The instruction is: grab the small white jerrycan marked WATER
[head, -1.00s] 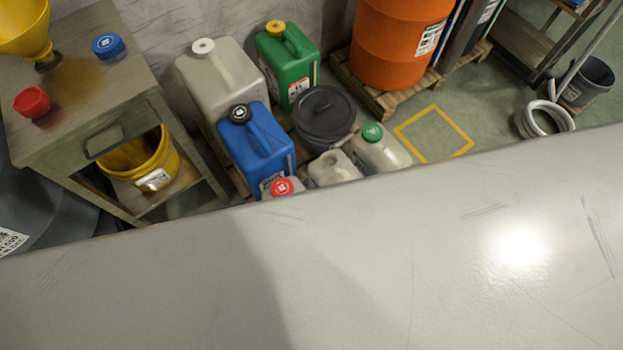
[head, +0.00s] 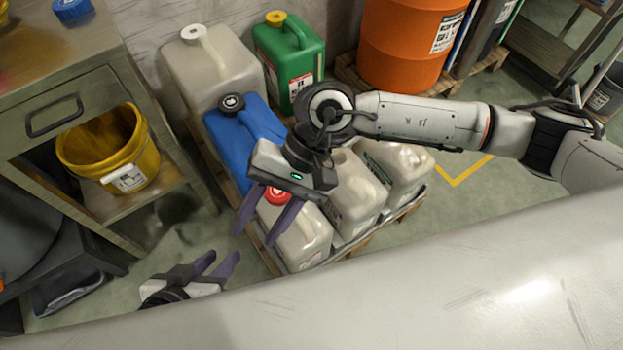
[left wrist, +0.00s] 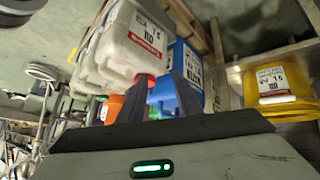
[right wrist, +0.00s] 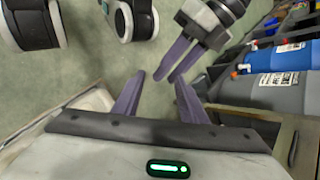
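Three small white jerrycans stand in the front row of a pallet: a red-capped one (head: 301,240), a middle one (head: 352,190) and a right one (head: 403,162) with a green-edged label. I cannot read WATER on any of them. The red-capped one also shows in the left wrist view (left wrist: 133,42) with a red-striped label. My right gripper (head: 262,225) is open and empty; in the head view its fingers overlap the red-capped can, whose cap shows between them. My left gripper (head: 222,262) is open and empty, low in front of the pallet.
A blue jerrycan (head: 232,148), a large whitish one (head: 212,70) and a green one (head: 290,55) stand behind. An orange drum (head: 408,45) is at the back. A workbench (head: 75,105) with a yellow bucket (head: 105,160) stands left.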

